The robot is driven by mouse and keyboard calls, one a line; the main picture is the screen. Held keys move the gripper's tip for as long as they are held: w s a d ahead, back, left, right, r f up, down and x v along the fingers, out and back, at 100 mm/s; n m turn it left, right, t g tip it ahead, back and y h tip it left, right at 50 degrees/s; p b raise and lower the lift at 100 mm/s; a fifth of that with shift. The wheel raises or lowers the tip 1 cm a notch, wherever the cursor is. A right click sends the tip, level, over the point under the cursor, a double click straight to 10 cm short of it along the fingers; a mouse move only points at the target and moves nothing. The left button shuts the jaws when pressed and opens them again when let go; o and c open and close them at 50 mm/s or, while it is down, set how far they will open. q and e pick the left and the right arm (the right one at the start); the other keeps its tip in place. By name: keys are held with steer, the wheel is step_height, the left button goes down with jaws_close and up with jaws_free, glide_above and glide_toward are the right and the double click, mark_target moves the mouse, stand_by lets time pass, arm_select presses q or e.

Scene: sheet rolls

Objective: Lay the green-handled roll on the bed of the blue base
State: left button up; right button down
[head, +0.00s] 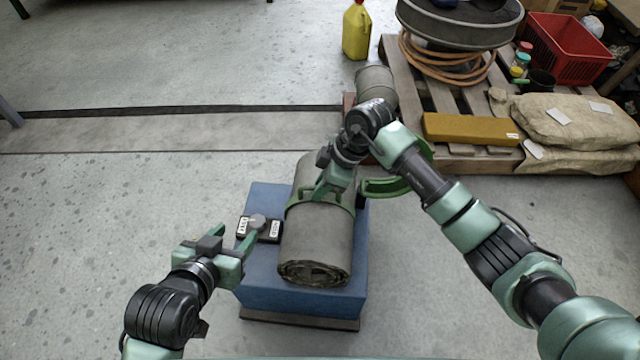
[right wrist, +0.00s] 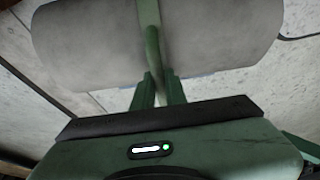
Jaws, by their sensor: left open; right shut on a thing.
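The green-handled roll (head: 318,240) is a thick grey roll with a green band around it, lying lengthwise over the blue base (head: 258,285). It covers much of the base's top. Whether its underside touches the bed is hidden. My right gripper (head: 328,190) is shut on the green handle (right wrist: 151,40) above the roll, and the right wrist view shows both fingers (right wrist: 158,88) closed around it. My left gripper (head: 236,242) is open at the base's left edge, beside a dark switch box (head: 269,237) with white labels and a grey knob (head: 258,221).
A wooden pallet (head: 400,60) at the back right carries sacks (head: 570,120), a yellow-brown block (head: 470,129), a hose coil (head: 445,62) and a red crate (head: 565,50). Another grey roll (head: 375,80) is partly behind my right arm. A yellow jug (head: 356,32) stands behind. The left floor is clear.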

steer(key=shift+w+a+r, duration=0.15)
steer(key=shift+r, duration=0.15)
steer(key=c, duration=1.9)
jaws_free()
steer(key=shift+f, duration=0.4)
steer(key=o, duration=0.4)
steer(key=shift+s, duration=0.2)
steer(key=shift+o, duration=0.2)
steer(key=shift+r, duration=0.1)
